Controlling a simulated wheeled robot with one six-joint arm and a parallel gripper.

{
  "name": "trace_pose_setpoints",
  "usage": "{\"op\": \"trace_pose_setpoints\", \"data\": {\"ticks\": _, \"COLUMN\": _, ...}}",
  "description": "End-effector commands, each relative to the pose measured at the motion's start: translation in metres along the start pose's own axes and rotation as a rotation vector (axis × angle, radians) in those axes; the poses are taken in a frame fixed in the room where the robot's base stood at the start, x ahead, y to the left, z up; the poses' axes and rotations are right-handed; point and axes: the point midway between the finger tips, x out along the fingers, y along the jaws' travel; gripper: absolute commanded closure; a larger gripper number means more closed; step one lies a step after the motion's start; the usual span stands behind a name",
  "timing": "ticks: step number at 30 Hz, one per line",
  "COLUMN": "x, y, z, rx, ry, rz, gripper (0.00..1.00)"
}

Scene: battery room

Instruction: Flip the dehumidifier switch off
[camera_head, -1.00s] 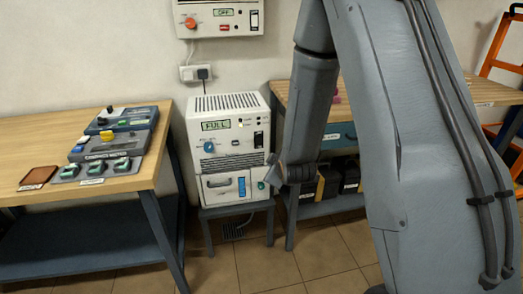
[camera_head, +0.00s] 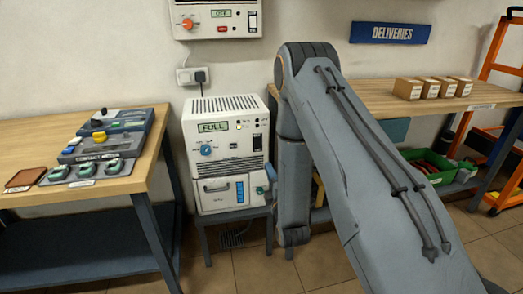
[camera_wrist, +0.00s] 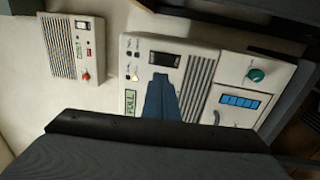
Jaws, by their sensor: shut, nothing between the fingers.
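The dehumidifier appears to be the white unit (camera_head: 230,105) with the display (camera_head: 213,127) reading FULL, on a low stand. Its dark rocker switch (camera_head: 257,143) is on the right of its front. In the wrist view the unit (camera_wrist: 200,70) is turned sideways, with the switch (camera_wrist: 165,59) near its top edge. My gripper's blue-grey fingers (camera_wrist: 160,82) are shut and empty, their tips just below the switch in that picture. I cannot tell whether they touch it. In the head view my gripper (camera_head: 270,173) shows small at the unit's right edge, mostly hidden by my arm.
A wall unit (camera_head: 218,14) with an OFF display and orange knob hangs above. A wooden table (camera_head: 125,175) with control boxes stands left. A bench (camera_head: 375,90) with cardboard boxes (camera_head: 433,87) and a green bin (camera_head: 430,165) are right.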

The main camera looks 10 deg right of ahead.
Motion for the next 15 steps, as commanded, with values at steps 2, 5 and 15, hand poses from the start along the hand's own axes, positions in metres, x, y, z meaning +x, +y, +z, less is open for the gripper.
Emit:
{"op": "trace_pose_setpoints", "data": {"ticks": 2, "x": 0.003, "y": 0.0, "z": 0.0, "rx": 0.0, "ry": 0.0, "rz": 0.0, "gripper": 1.0}}
{"op": "trace_pose_setpoints", "data": {"ticks": 5, "x": 0.013, "y": 0.001, "z": 0.0, "rx": 0.001, "ry": 0.0, "rz": 0.003, "gripper": 1.0}}
{"op": "trace_pose_setpoints", "data": {"ticks": 15, "x": 0.076, "y": 0.001, "z": 0.0, "rx": 0.001, "ry": 0.0, "rz": 0.002, "gripper": 1.0}}
